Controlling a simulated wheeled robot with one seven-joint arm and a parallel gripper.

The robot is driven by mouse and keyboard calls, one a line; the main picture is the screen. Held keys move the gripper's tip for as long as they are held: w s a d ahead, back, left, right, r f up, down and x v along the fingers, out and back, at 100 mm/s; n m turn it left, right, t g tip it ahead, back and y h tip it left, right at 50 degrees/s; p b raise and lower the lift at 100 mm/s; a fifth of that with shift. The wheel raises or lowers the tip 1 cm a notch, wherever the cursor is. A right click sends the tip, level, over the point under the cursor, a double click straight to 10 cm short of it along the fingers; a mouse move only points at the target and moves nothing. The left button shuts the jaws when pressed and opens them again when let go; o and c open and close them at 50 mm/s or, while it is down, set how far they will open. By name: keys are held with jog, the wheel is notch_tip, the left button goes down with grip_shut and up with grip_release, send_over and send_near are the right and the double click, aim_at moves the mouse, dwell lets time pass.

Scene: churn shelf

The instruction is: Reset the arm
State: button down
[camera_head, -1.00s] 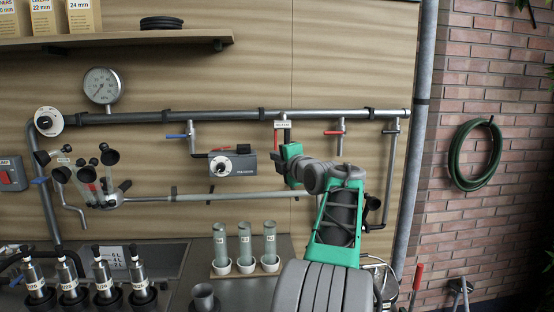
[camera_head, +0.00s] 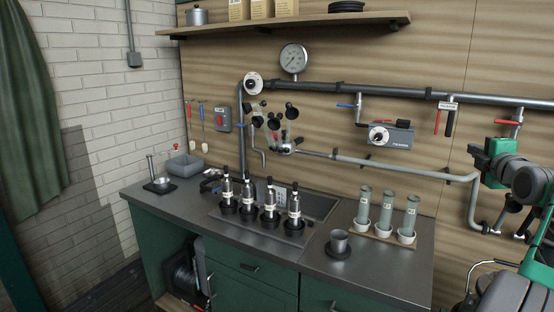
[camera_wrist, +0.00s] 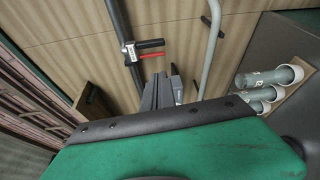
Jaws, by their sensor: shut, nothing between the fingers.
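My arm reaches in from the right edge of the head view, and my green-and-grey gripper (camera_head: 477,154) is in front of the wooden wall panel, just below the wall pipe and right of a labelled valve with a red and a black handle (camera_head: 443,122). In the wrist view my gripper's grey fingers (camera_wrist: 168,90) are close together and shut, with nothing seen between them. They point toward the panel, below a valve with red and black handles (camera_wrist: 142,48).
Below are a counter (camera_head: 300,257) with several bottles in black holders, three grey-green tubes (camera_head: 386,213) in white cups, and a dark cup (camera_head: 339,242). A grey control box (camera_head: 391,135) and a lower pipe (camera_head: 400,168) lie left of my gripper. A shelf (camera_head: 290,25) runs above.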

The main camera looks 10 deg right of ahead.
jog(key=s+d+f+m+g+y, duration=0.1)
jog(key=s+f+m+g, duration=0.2)
jog(key=f+m, duration=0.55)
jog(key=s+d+f+m+g, duration=0.2)
jog(key=s+f+m+g, duration=0.3)
jog(key=f, duration=0.6)
jog(key=s+a+f+m+g+y, duration=0.2)
jog(key=s+a+f+m, duration=0.25)
jog(key=f, duration=0.35)
jog(key=s+a+f+m+g+y, duration=0.1)
jog(key=s+a+f+m+g, duration=0.1)
jog(key=s+a+f+m, duration=0.35)
jog(key=s+a+f+g+y+p, duration=0.1)
jog(key=a+f+g, duration=0.15)
jog(key=a, duration=0.85)
jog(key=s+a+f+g+y+p, duration=0.1)
jog(key=s+a+f+y+p, duration=0.15)
jog(key=a, duration=0.85)
jog(key=w+a+r+n+t+p, duration=0.1)
jog(key=a+r+n, duration=0.3)
jog(key=a, duration=0.7)
jog(key=w+a+r+n+t+p, duration=0.1)
jog(key=a+r+n, duration=0.4)
jog(key=a, duration=0.6)
jog(key=w+p, duration=0.1)
jog(key=w, duration=0.1)
jog(key=shift+w+a+t+h, duration=0.3)
jog(key=shift+t+h, duration=0.05)
